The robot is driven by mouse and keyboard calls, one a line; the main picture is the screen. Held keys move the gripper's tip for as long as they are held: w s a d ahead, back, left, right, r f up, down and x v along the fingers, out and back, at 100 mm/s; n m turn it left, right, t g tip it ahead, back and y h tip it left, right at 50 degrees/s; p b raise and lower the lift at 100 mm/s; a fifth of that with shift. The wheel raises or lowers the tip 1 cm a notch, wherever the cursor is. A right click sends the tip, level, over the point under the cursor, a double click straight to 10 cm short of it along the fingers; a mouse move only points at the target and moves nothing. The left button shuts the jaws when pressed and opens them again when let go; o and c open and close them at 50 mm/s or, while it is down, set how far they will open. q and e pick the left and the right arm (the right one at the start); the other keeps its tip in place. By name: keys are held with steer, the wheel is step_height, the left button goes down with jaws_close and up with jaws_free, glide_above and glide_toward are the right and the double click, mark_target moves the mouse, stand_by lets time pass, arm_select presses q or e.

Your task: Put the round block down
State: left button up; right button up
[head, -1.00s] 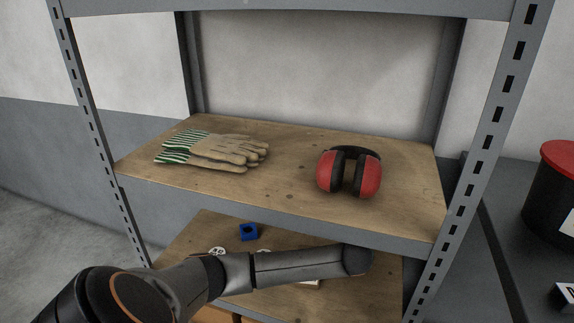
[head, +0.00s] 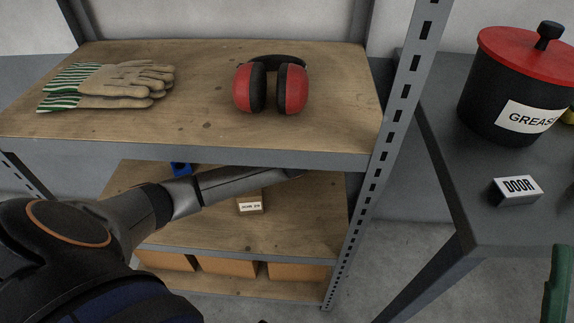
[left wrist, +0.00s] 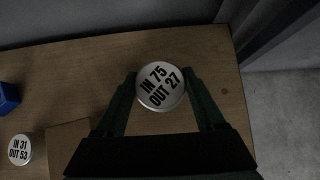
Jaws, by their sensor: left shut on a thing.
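The round block (left wrist: 160,86) is a pale disc marked "IN 75 OUT 27". In the left wrist view it sits between the green fingers of my left gripper (left wrist: 161,92), which is shut on it. The wooden shelf board (left wrist: 75,70) is beneath it; I cannot tell whether the block touches the board. In the head view my left arm reaches in over the middle shelf (head: 300,215), and its gripper and the block are hidden under the upper shelf. A green finger, apparently of my right gripper (head: 557,285), shows at the right edge.
Another round block (left wrist: 20,149), "IN 31 OUT 53", a box (left wrist: 68,139) and a blue block (left wrist: 8,97) lie left of my gripper. Gloves (head: 108,85) and red earmuffs (head: 270,87) lie on the upper shelf. Board right of the held block is bare, ending at an edge.

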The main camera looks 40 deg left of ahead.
mark_target(295, 183)
arm_select(q)
step_height(295, 183, down, 7)
steer(key=b, duration=0.3)
steer(key=shift+r, duration=0.25)
arm_select(e)
steer(key=f, duration=0.3)
steer(key=shift+w+a+f+m, duration=0.15)
steer(key=shift+w+f+m, duration=0.05)
steer(key=shift+f+m, duration=0.2)
arm_select(q)
steer(key=o, duration=1.6)
steer(key=shift+r, duration=0.1)
arm_select(e)
step_height(295, 183, up, 5)
steer(key=n+p, duration=0.1)
steer(key=p, duration=0.4)
arm_select(q)
steer(key=p+v, duration=0.1)
steer(key=v, duration=1)
steer(key=shift+s+d+r, duration=0.15)
steer(key=shift+s+r, duration=0.1)
arm_select(e)
steer(key=w+d+f+m+h, duration=0.1)
steer(key=w+f+m+h, duration=0.3)
steer(key=f+h, duration=0.1)
steer(key=shift+w+f+m+h, duration=0.15)
steer(key=shift+f+m+h, duration=0.2)
steer(key=shift+f, duration=0.3)
